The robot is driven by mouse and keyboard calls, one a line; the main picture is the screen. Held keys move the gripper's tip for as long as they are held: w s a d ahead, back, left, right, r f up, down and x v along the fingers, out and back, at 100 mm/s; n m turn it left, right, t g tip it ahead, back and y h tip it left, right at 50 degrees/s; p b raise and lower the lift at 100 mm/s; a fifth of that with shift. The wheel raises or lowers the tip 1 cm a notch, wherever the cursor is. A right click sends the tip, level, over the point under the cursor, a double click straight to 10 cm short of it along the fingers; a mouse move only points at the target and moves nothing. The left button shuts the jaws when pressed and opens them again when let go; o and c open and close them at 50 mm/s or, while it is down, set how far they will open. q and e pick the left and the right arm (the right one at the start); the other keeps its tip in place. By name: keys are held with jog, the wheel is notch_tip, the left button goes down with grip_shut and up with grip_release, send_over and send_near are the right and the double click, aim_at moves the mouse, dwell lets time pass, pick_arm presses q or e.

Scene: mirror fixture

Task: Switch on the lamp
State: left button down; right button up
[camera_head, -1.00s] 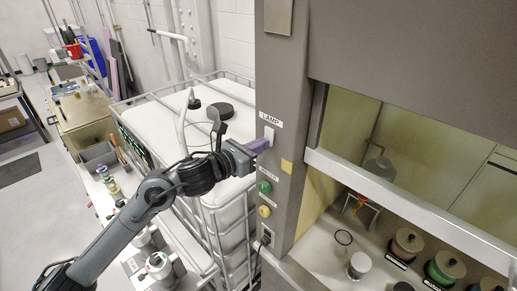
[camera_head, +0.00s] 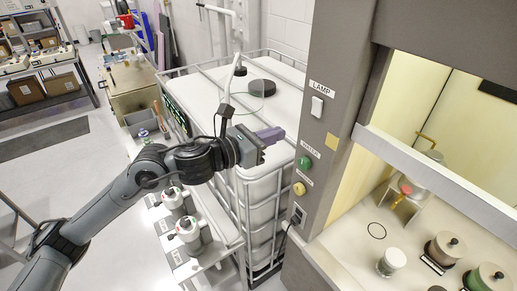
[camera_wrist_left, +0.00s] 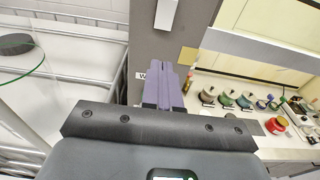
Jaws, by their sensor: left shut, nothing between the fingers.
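The lamp switch (camera_head: 317,106) is a white rocker on the grey front post of the fume cupboard, under a LAMP label (camera_head: 321,87). In the left wrist view a white switch (camera_wrist_left: 166,14) shows at the top edge, beyond the fingertips. My left gripper (camera_head: 275,135) has purple fingers, shut and empty. It is left of and lower than the switch in the head view, with a visible gap between. The shut fingers also show in the left wrist view (camera_wrist_left: 170,82). The cupboard interior (camera_head: 415,110) is brightly lit. My right gripper is out of view.
A green button (camera_head: 305,162) and a yellow button (camera_head: 299,188) sit lower on the post. A white caged tank (camera_head: 270,110) stands behind my left arm. The raised sash (camera_head: 430,165) crosses the cupboard opening, with several pots inside.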

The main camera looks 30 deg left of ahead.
pick_arm(q)
jog(key=shift+f+b+v, duration=0.2)
jog(key=shift+b+v, duration=0.1)
jog(key=shift+v, duration=0.65)
jog(key=shift+f+b+v, duration=0.2)
jog(key=shift+b+v, duration=0.05)
jog(key=shift+v, duration=0.65)
jog(key=shift+s, duration=0.1)
